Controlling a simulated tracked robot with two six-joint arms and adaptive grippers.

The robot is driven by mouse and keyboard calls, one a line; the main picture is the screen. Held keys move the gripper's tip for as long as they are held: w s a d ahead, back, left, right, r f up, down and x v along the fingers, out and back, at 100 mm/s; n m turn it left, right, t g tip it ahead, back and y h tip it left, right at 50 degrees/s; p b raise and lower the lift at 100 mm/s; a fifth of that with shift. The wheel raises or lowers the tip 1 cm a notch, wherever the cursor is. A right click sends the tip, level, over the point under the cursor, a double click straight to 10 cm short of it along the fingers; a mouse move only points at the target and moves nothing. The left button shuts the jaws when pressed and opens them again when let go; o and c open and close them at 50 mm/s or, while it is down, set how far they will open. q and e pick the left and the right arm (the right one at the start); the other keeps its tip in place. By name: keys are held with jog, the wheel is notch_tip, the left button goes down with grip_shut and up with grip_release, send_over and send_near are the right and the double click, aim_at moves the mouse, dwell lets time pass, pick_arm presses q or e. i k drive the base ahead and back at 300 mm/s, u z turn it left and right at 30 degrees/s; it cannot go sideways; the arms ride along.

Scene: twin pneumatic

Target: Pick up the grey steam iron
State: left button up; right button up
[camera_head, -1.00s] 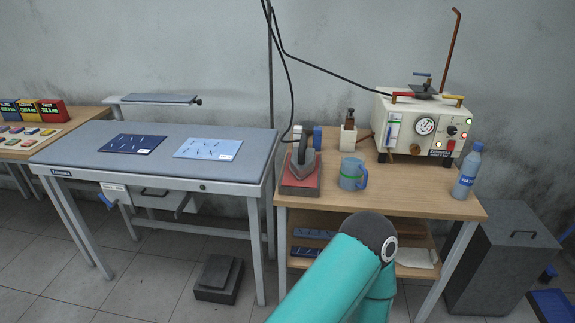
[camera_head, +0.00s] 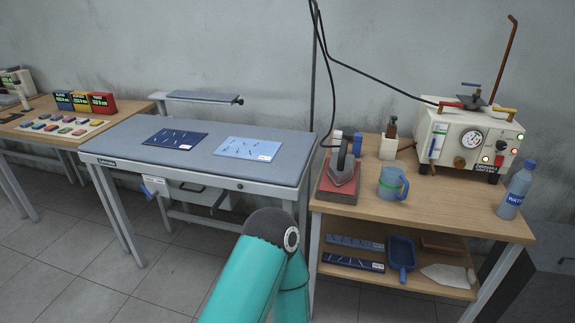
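The grey steam iron (camera_head: 344,163) rests on a red pad (camera_head: 338,188) at the left end of the wooden side table. Its handle is up, and a dark cable runs up from it to the overhead pole. Neither of my grippers is in view. A teal link of one of my arms rises from the bottom middle, in front of the tables and well below the iron.
A blue mug (camera_head: 391,183) stands right of the iron. A white boiler unit (camera_head: 468,141) and a water bottle (camera_head: 515,190) stand further right. The padded ironing table (camera_head: 205,178), left, holds two blue cloth pieces. A lower shelf (camera_head: 400,274) holds flat items.

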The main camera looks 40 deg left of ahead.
aim_at(340, 171)
jog(key=u, duration=0.5)
jog(key=i, duration=1.05)
